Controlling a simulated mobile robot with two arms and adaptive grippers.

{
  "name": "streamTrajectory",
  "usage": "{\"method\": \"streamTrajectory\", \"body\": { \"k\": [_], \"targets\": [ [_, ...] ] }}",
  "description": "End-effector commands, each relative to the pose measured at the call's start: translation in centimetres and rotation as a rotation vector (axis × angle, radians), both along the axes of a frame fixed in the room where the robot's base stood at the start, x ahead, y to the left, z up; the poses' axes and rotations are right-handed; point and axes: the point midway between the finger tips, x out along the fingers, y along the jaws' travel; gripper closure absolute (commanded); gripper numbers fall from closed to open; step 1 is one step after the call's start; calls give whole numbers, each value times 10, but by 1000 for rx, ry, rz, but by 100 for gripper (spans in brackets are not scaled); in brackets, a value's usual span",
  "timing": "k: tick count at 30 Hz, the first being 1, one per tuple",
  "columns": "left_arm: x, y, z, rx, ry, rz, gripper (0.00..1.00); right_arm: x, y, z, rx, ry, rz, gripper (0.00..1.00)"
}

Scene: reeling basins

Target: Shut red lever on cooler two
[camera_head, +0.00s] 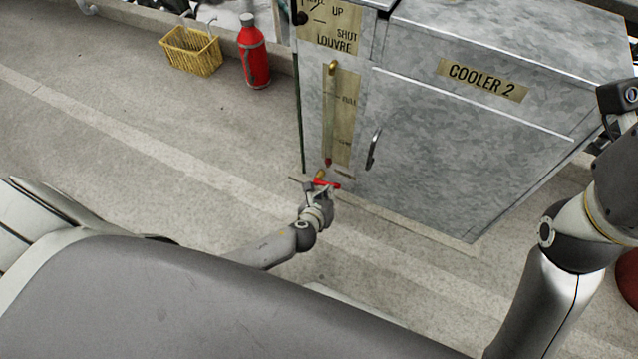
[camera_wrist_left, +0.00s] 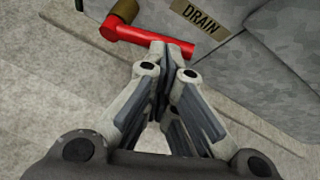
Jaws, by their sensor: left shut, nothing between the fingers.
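The cooler labelled COOLER 2 (camera_head: 440,150) is a grey metal cabinet. Its red lever (camera_head: 327,183) sits low at the front left corner, on a brass fitting (camera_head: 320,174). My left gripper (camera_head: 318,188) is at the lever. Its closed fingertips (camera_wrist_left: 172,46) are at the lever's near side and overlap its right part; I cannot tell whether they touch. Nothing is between the fingers. My right gripper is not clearly visible.
A sight gauge (camera_head: 331,115) and a louvre label (camera_head: 333,40) are on the cooler's narrow face. A curved door handle (camera_head: 374,148) is right of them. A yellow basket (camera_head: 190,50) and a red bottle (camera_head: 253,55) stand back left. The floor (camera_head: 130,150) left of the cooler is clear.

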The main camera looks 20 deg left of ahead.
Motion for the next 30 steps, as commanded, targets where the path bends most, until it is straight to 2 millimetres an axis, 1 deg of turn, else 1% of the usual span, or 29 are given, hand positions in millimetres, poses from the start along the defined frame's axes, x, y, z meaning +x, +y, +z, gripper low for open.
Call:
{"method": "streamTrajectory", "body": {
  "k": [5,14,24,30],
  "targets": [
    [1,-3,-10,147,-6,0,100,-2,0,1,1,-13,0,100],
    [0,-2,-10,145,-5,0,100,-2,1,3,0,-14,0,100],
    [1,12,-11,145,-5,1,100,-2,0,3,3,-14,1,100],
    [1,14,-11,143,-5,1,100,-2,0,2,3,-11,1,100]
  ]
}}
